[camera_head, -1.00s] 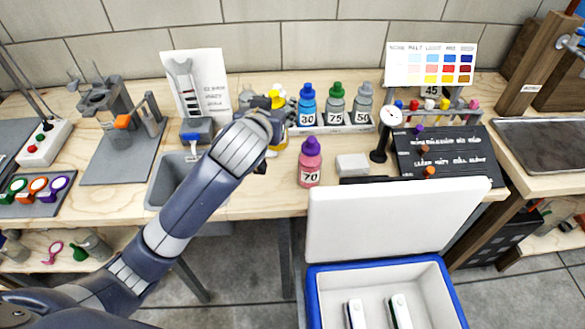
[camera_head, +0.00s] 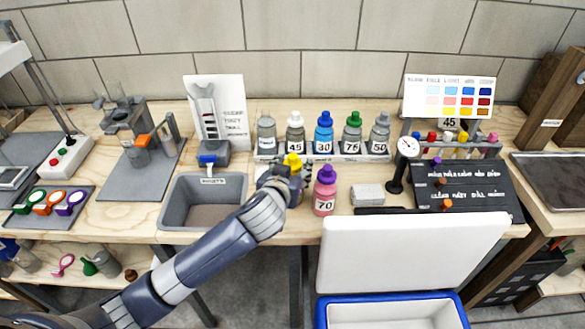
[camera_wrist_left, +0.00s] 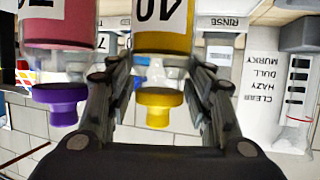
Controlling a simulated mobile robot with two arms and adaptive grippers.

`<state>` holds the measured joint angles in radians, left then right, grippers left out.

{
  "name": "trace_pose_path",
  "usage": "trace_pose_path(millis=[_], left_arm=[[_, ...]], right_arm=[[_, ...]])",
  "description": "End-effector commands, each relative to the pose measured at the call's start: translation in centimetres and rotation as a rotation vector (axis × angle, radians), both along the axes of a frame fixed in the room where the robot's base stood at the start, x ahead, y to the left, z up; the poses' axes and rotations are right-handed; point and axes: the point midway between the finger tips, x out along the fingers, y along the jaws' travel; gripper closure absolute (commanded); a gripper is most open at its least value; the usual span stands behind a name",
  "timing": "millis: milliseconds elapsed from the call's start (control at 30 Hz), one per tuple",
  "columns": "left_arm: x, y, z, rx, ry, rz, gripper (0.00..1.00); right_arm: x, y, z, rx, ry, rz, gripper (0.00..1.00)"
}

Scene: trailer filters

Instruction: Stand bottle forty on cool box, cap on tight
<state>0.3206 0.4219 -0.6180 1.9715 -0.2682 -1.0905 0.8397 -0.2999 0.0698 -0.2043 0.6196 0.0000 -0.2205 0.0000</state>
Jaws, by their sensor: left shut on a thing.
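Bottle forty is yellow, with a yellow cap (camera_head: 292,162). In the head view most of its body is hidden by my left gripper (camera_head: 284,180). In the left wrist view, which shows things upside down, the yellow body (camera_wrist_left: 163,43) with a "40" label is between the fingers. A pale neck shows between the body and the yellow cap (camera_wrist_left: 158,108); I cannot tell whether the cap is tight. My left gripper is shut on this bottle, in front of the bottle rack. The cool box (camera_head: 392,299) is at the bottom right, its white lid (camera_head: 412,252) raised. My right gripper is out of view.
Pink bottle 70 (camera_head: 325,193), purple-capped, stands just right of my left gripper. The rack (camera_head: 350,157) behind holds several bottles. A grey rinse basin (camera_head: 204,201) lies to the left. A white block (camera_head: 367,195), a gauge (camera_head: 405,148) and a black board (camera_head: 462,190) are to the right.

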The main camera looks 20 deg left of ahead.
Motion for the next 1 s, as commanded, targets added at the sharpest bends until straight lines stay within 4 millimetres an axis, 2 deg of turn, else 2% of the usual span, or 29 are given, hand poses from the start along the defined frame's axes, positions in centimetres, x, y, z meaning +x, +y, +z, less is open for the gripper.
trace_pose_path(millis=[133,167,633,767,1000], left_arm=[[0.0,0.0,-0.2,-0.001,-0.003,0.0,1.0],[0.0,0.0,-0.3,0.0,0.0,0.0,0.45],[-0.4,0.0,0.2,-0.001,0.001,0.0,0.44],[-2.0,-0.1,0.8,-0.002,0.0,0.0,0.44],[-6.4,-0.2,2.6,-0.003,0.001,-0.001,0.44]], right_arm=[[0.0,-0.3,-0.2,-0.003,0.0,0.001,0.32],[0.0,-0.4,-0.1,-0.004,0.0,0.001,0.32],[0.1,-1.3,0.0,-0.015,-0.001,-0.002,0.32],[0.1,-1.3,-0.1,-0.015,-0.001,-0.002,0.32],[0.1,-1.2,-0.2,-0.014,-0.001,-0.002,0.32]])
